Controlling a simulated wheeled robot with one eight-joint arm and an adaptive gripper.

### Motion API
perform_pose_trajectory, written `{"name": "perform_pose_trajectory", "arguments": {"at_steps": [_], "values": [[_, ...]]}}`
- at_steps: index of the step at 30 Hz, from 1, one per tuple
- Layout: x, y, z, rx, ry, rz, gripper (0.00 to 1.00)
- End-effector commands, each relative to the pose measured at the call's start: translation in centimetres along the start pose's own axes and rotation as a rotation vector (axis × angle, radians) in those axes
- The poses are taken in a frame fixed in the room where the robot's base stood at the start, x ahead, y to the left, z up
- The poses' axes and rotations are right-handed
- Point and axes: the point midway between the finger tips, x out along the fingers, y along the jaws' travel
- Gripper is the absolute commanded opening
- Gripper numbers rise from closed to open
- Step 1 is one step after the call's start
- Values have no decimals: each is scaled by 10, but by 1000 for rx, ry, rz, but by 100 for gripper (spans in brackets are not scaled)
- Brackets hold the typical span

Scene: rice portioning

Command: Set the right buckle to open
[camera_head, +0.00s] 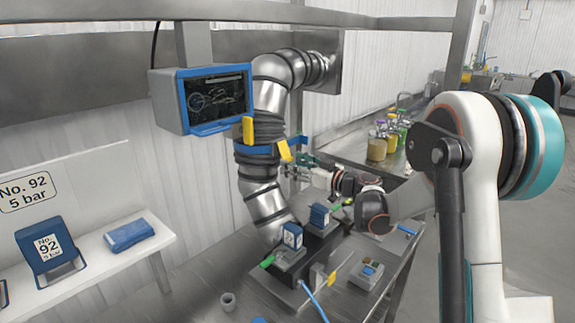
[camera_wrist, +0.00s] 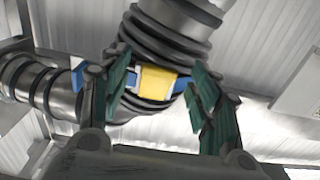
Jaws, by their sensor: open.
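A blue clamp band (camera_head: 257,149) goes around the upright silver pipe, at its dark ribbed section. The right buckle (camera_head: 285,151) is a yellow lever on the band's right side, tilted and standing out from it. A second yellow buckle (camera_head: 248,130) stands upright on the left side. My gripper (camera_head: 299,166) is just right of and below the right buckle, facing the pipe. In the wrist view my gripper (camera_wrist: 157,70) is open. A yellow buckle (camera_wrist: 157,82), apparently the right one, shows between its green fingers, with no clear contact. Blue band shows on both sides.
A blue-framed screen (camera_head: 215,98) hangs left of the pipe. Below is a metal table with blue-labelled blocks (camera_head: 291,236) and a small button box (camera_head: 366,275). A white shelf (camera_head: 95,258) stands at left. Jars (camera_head: 377,145) stand on a counter behind.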

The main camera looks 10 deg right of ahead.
Motion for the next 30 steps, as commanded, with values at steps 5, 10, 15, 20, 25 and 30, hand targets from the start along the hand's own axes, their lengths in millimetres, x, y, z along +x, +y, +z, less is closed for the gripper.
{"name": "perform_pose_trajectory", "arguments": {"at_steps": [5,10,15,20,25,30], "values": [[24,0,1,0,0,-1,57],[33,0,0,0,0,1,57],[35,0,0,0,0,1,57],[35,0,0,0,0,1,48],[34,0,0,0,0,1,9],[34,0,0,0,-2,1,0]]}}
